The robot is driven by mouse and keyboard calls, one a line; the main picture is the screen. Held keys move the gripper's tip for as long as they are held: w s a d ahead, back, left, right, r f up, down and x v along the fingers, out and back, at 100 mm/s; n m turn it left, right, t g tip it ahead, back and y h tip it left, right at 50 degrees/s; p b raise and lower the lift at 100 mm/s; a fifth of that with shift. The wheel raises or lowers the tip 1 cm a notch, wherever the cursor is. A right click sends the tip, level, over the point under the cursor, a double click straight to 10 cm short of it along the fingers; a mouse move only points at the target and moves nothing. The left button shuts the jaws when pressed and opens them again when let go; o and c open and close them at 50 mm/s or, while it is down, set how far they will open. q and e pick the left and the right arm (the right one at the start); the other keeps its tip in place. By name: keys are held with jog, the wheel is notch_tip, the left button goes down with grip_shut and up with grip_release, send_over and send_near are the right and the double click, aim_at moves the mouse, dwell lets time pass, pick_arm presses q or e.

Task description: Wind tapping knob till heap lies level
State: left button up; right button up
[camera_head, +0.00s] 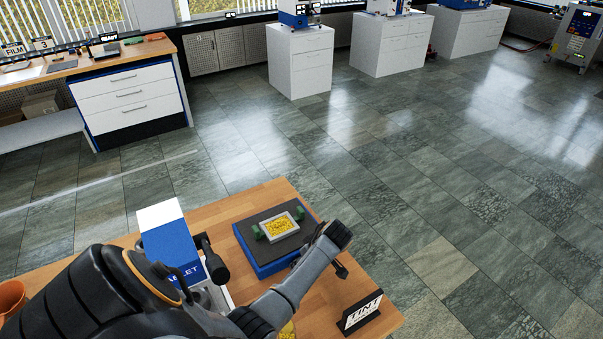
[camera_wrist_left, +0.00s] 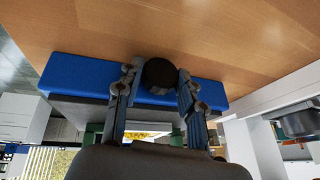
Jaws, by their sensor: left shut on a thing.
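The tapping unit (camera_head: 270,262) is a blue base with a dark grey top on the wooden table. A pale rectangular tray (camera_head: 264,228) with a yellow heap (camera_head: 282,225) sits on it between green holders. Whether the heap is level is hard to tell. My left arm reaches across the table to the unit's right side, where my left gripper (camera_head: 338,250) is. In the left wrist view, my left gripper's fingers (camera_wrist_left: 157,75) are shut on the round black knob (camera_wrist_left: 160,72) at the blue base's side. My right gripper is not in view.
A blue and white tablet machine (camera_head: 168,243) with a black handle stands left of the unit. A black TINT sign (camera_head: 360,313) stands at the table's front right. An orange pot (camera_head: 11,296) is at the left edge. White cabinets (camera_head: 300,60) stand beyond open tiled floor.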

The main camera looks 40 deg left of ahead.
pick_arm(q)
jog(key=shift+w+g+b, duration=0.1)
jog(key=shift+g+b, duration=0.25)
jog(key=shift+g, duration=0.45)
jog(key=shift+y, duration=0.3)
jog(key=o, duration=1.2)
jog(key=shift+c, duration=0.2)
jog(key=v, duration=1.2)
